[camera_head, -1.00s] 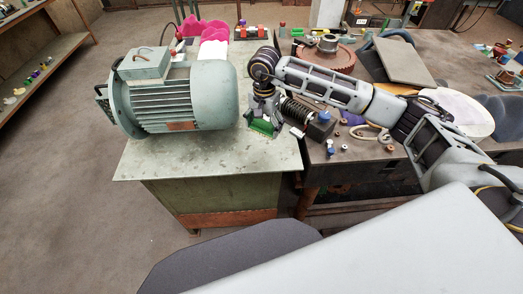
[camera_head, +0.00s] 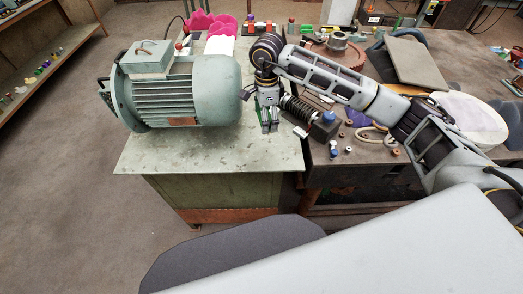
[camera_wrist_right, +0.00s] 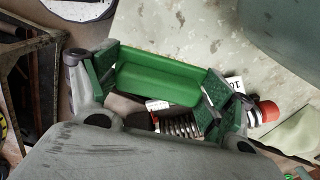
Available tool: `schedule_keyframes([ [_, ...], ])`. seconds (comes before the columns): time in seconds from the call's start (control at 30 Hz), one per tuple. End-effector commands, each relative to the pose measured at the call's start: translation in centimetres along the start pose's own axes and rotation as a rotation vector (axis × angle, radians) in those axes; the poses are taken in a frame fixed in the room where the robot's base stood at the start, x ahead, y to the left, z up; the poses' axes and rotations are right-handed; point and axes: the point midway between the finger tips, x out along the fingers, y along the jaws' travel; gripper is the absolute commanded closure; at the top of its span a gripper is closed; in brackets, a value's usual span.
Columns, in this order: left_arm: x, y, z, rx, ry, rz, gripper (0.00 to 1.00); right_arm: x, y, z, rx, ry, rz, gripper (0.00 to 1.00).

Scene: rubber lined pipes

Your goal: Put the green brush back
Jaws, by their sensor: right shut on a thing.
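The green brush (camera_wrist_right: 160,76) shows in the right wrist view as a green block between the green-padded fingers. My right gripper (camera_head: 268,128) is shut on it, pointing down at the right end of the pale green worktop (camera_head: 205,152). In the head view the fingers and brush are small and overlap, so the gap to the worktop is hard to tell. My left gripper is not in view.
A large grey-green motor (camera_head: 180,90) stands left of the gripper. A black coil spring (camera_head: 298,108) and a blue-capped part (camera_head: 327,122) lie close on its right. Small nuts and rings sit on the dark table. The worktop's front is clear.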

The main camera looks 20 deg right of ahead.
Motion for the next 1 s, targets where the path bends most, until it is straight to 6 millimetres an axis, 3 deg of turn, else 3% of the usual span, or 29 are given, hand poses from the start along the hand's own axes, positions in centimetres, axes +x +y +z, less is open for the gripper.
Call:
schedule_keyframes([
  [1.0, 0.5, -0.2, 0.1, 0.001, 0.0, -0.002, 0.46, -2.4, 0.5, 1.4, 0.807, 0.0, 0.0, 0.41],
])
